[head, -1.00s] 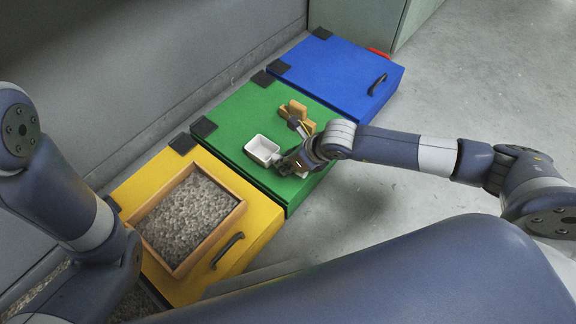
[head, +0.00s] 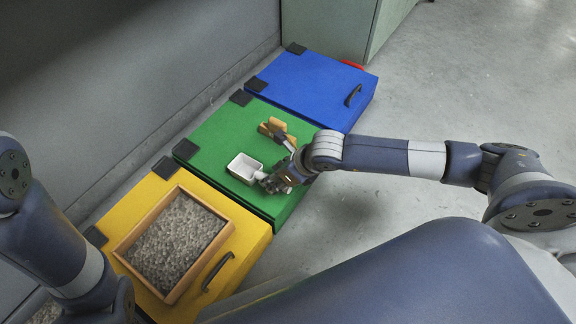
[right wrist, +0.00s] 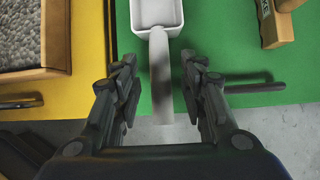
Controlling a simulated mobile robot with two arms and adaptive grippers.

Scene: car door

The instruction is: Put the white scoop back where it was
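The white scoop (head: 244,167) is at the green lid (head: 205,137), its square bowl opening upward. I cannot tell whether it rests on the lid. In the right wrist view the scoop's bowl (right wrist: 157,14) is at the top, and its handle (right wrist: 160,75) points toward me. My right gripper (head: 272,183) is at the handle end of the scoop. In the right wrist view its fingers (right wrist: 160,78) are apart on both sides of the handle, with gaps visible. My left arm shows at the left, but its gripper is outside the views.
A wooden tray (head: 119,246) of grey gravel stands on the yellow box (head: 250,240). A wooden piece (head: 274,127) stands on the green lid behind the scoop. A blue box (head: 312,85) lies beyond. A grey wall runs along the left; open floor (head: 450,90) is at the right.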

